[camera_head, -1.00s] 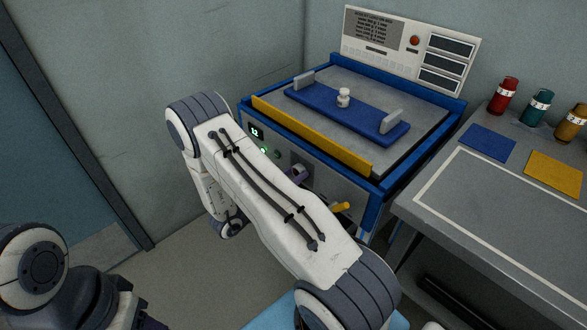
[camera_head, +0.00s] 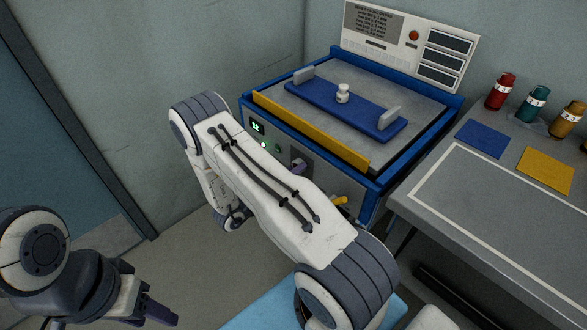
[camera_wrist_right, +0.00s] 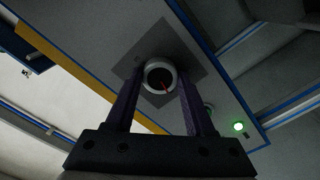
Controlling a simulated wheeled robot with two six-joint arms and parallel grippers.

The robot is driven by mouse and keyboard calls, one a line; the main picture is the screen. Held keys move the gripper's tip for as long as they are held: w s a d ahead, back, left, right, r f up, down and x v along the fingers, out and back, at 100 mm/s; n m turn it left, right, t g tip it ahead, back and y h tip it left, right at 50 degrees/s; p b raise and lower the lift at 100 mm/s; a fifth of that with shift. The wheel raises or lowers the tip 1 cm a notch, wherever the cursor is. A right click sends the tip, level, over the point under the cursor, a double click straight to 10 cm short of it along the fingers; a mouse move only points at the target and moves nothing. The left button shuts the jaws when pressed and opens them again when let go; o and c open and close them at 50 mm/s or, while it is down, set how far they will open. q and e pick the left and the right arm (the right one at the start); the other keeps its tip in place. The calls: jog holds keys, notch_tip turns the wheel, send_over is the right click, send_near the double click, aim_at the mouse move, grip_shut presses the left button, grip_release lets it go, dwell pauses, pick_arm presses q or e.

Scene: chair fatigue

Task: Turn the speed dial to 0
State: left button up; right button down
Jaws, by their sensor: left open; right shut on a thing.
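The speed dial (camera_wrist_right: 159,77) is a round knob with a pale rim, dark face and red pointer line, on a dark square plate on the machine's front panel. In the right wrist view, the purple fingers of my right gripper (camera_wrist_right: 163,88) are shut on its sides. In the head view my right arm hides the dial; only a bit of purple finger (camera_head: 299,165) shows at the panel. A small lit display (camera_head: 257,128) is on the panel; its digits are too small to read surely. My left gripper (camera_head: 160,313) is open, low at the left, away from the machine.
A grey table (camera_head: 480,215) with coloured mats and several bottles stands at right.

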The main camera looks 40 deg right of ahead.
jog(key=shift+c, duration=1.3)
grip_release()
jog(key=shift+a, duration=0.1)
jog(key=a, duration=1)
jog(key=shift+s+a, duration=0.15)
jog(key=shift+s, duration=0.25)
